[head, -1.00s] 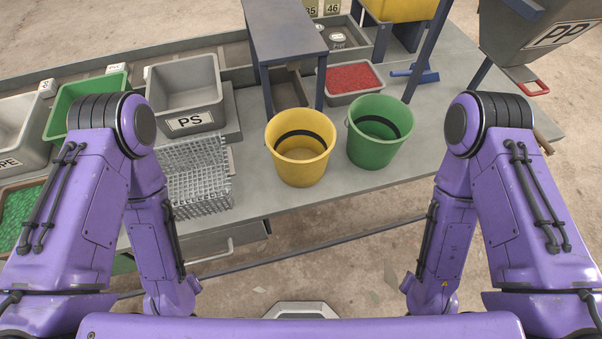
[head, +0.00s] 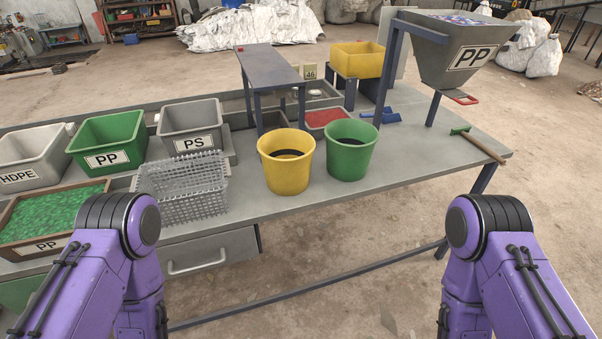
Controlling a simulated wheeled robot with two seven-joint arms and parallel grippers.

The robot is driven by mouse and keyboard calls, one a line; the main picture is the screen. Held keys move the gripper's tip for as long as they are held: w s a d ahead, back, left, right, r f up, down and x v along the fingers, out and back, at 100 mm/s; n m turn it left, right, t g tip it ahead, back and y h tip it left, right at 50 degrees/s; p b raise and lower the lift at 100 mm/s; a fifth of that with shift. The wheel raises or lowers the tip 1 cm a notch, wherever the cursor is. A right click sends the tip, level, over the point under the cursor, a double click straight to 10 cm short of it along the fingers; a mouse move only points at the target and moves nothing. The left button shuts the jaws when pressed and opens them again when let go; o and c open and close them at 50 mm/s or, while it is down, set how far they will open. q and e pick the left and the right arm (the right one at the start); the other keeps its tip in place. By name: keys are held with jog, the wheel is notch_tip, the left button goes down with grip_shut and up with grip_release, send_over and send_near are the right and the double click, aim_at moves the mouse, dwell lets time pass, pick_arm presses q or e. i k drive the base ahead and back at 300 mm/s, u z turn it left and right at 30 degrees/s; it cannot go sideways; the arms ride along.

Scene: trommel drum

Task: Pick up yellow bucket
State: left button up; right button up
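The yellow bucket (head: 286,173) stands upright near the front edge of the grey table (head: 400,170). It is open at the top, with a dark band inside. A green bucket (head: 351,160) stands close on its right. My two purple arms come up at the lower left and lower right, both short of the buckets. Neither gripper is in the picture, so I cannot see their fingers. Nothing touches the yellow bucket from my side.
Left of the yellow bucket is a grey wire basket (head: 183,188). Behind it are a small raised stand (head: 268,66) and a tray of red pellets (head: 324,118). A PP hopper (head: 456,50) and a green-headed tool (head: 478,145) are at the right. The front right tabletop is clear.

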aim_at(287, 153)
jog(key=z, duration=0.9)
jog(key=i, duration=0.7)
jog(key=u, duration=0.95)
